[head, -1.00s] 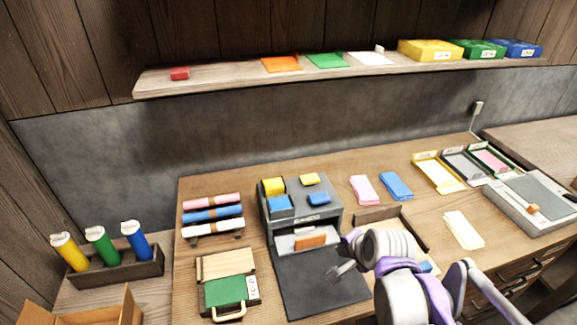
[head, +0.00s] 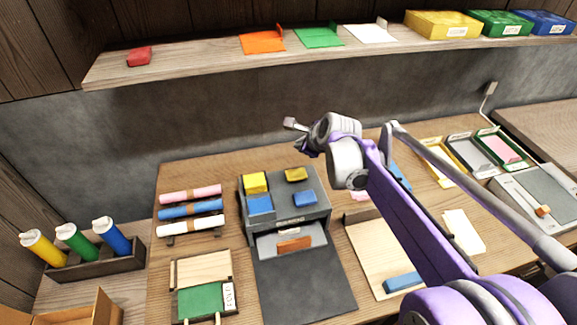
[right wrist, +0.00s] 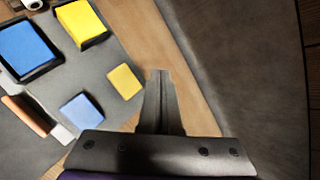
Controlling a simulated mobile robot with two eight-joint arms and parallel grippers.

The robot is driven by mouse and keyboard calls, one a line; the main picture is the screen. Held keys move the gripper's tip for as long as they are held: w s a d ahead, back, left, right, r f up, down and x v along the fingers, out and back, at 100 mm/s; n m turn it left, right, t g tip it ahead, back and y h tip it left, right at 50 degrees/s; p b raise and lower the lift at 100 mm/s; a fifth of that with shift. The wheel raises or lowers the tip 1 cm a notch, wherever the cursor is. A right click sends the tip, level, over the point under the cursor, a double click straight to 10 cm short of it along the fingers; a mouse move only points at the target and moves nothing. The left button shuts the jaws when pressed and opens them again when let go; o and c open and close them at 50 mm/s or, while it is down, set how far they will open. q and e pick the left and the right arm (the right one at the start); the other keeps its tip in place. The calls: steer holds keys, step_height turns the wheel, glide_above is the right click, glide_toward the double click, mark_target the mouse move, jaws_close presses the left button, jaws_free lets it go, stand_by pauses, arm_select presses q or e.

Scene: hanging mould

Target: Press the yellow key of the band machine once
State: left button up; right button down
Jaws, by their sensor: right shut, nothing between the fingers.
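The band machine (head: 325,222) is a grey box on the table, with a small yellow key (head: 296,174) and a blue key (head: 305,198) on its top right. In the right wrist view the yellow key (right wrist: 125,82) shows whole and uncovered, with the blue key (right wrist: 82,112) below it. My right gripper (head: 292,124) is shut and empty, raised above the back of the machine. In the right wrist view its fingertips (right wrist: 160,75) appear just right of the yellow key, over bare wood. It appears apart from the key. My left gripper is out of view.
Beside the keys, a yellow block (head: 255,182) and a blue block (head: 260,205) sit in dark frames. An orange-brown piece (head: 294,245) lies in the machine's front slot. The shelf (head: 200,66) and grey wall stand behind. A dark mat (head: 305,288) lies in front.

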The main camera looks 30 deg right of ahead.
mark_target(296, 171)
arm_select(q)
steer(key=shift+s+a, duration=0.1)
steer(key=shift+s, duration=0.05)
arm_select(e)
steer(key=shift+a+r, duration=0.1)
step_height(296, 171, down, 8)
steer(key=b, duration=0.4)
steer(key=shift+b, duration=0.3)
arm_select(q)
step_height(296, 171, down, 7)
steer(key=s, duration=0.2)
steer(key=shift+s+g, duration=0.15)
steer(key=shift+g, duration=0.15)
arm_select(e)
steer(key=shift+f, duration=0.45)
arm_select(q)
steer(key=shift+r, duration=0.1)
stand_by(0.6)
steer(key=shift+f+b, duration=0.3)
steer(key=shift+b, duration=0.15)
arm_select(e)
steer(key=shift+f, duration=0.4)
